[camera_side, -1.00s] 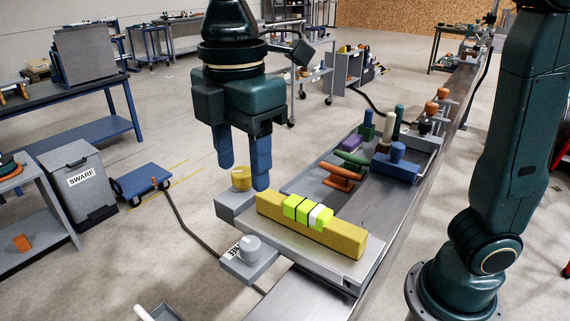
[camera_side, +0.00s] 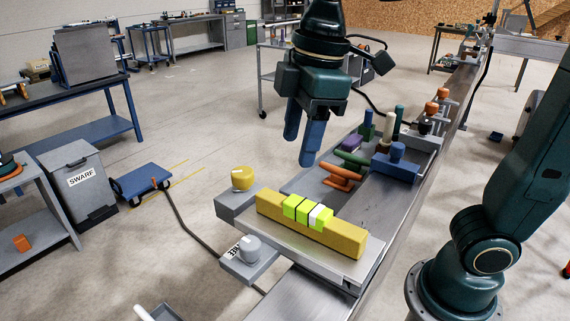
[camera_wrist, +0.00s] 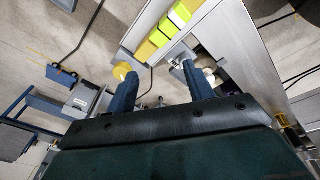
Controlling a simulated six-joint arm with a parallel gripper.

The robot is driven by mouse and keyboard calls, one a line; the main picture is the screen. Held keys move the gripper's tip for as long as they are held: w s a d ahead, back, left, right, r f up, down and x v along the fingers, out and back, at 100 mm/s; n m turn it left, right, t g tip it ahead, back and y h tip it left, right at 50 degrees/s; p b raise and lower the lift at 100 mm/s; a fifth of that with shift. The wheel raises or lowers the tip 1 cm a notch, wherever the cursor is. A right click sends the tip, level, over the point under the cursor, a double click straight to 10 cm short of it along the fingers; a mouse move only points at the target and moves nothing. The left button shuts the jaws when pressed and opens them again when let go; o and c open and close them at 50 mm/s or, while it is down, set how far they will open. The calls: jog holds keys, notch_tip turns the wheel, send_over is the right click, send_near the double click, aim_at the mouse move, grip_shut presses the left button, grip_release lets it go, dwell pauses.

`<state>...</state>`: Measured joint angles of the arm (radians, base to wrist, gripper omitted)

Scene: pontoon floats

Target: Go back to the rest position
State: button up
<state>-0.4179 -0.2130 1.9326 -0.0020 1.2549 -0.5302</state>
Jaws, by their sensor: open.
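My gripper (camera_side: 298,146) is open, with two blue fingers pointing down and nothing between them. In the side view it hangs in the air above the back of the bench, behind the yellow bar. The wrist view also shows its two fingers (camera_wrist: 162,92) apart. The yellow bar (camera_side: 270,208) lies on a grey plate, with several lime blocks (camera_side: 303,210) and a white one (camera_side: 318,213) in a row along it. A yellow knob-like piece (camera_side: 242,178) sits on a grey block at the bar's left end.
A grey knob (camera_side: 250,249) stands on a labelled pad in front. Orange (camera_side: 341,178) and green (camera_side: 352,158) pieces lie in a tray behind the bar. A blue block (camera_side: 397,162) and upright cylinders (camera_side: 389,126) stand farther right. Open floor lies left of the bench.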

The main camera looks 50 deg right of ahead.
jog(key=s+d+f+m+t, duration=0.3)
jog(key=s+d+f+m, duration=0.3)
jog(key=s+d+m, duration=0.3)
jog(key=d+m, duration=0.1)
jog(key=d, duration=0.2)
jog(key=shift+s+f+m+t+h, duration=0.15)
jog(key=shift+f+m+t+h, duration=0.1)
jog(key=shift+m+t+h, duration=0.15)
